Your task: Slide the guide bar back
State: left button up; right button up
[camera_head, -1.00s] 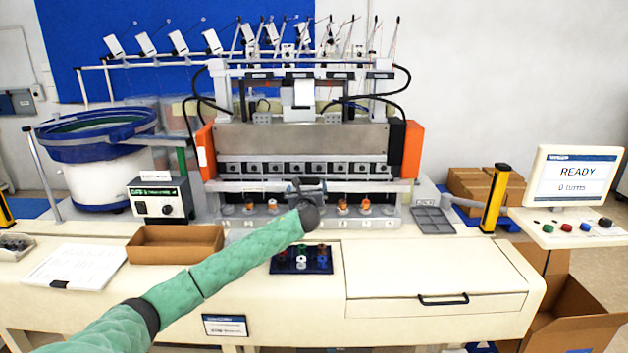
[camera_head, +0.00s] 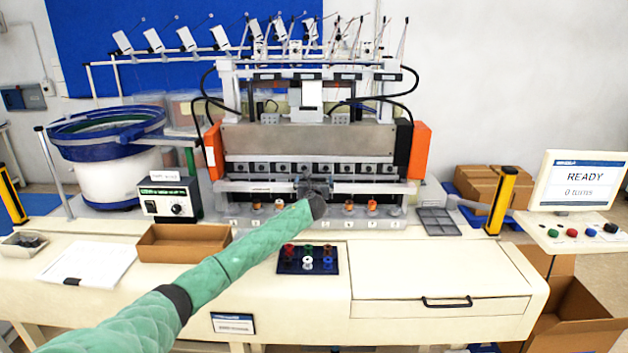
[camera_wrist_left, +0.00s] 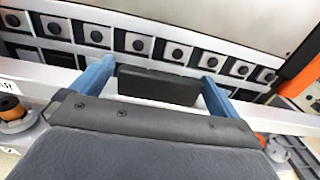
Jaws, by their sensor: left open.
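The guide bar (camera_head: 390,187) is a pale horizontal bar across the front of the winding machine, below a row of dark square units. It also shows in the left wrist view (camera_wrist_left: 285,118), with a black block (camera_wrist_left: 158,86) at its middle. My left gripper (camera_head: 314,184) is at the middle of the bar, mostly hidden behind my wrist in the head view. In the left wrist view its two blue fingers (camera_wrist_left: 157,78) are apart, one on each side of the black block. Whether they touch it I cannot tell. My right gripper is not in view.
Copper bobbins (camera_head: 372,206) stand on spindles just below the bar. A dark spool tray (camera_head: 286,268), a cardboard tray (camera_head: 183,256) and a grey compartment tray (camera_head: 438,222) lie on the bench. The monitor (camera_head: 583,181) reads READY. The bench's front right is clear.

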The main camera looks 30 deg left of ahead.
pick_arm(q)
jog(key=shift+c, duration=0.2)
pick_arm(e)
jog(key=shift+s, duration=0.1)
pick_arm(q)
jog(key=c, duration=1.3)
jog(key=shift+o, duration=0.2)
jog(key=shift+w+a, duration=0.2)
jog(key=shift+w, duration=0.2)
jog(key=b+x, duration=0.3)
jog(key=x, duration=0.5)
jog(key=shift+w, duration=0.15)
jog(key=shift+a+r, duration=0.1)
jog(key=shift+r, duration=0.1)
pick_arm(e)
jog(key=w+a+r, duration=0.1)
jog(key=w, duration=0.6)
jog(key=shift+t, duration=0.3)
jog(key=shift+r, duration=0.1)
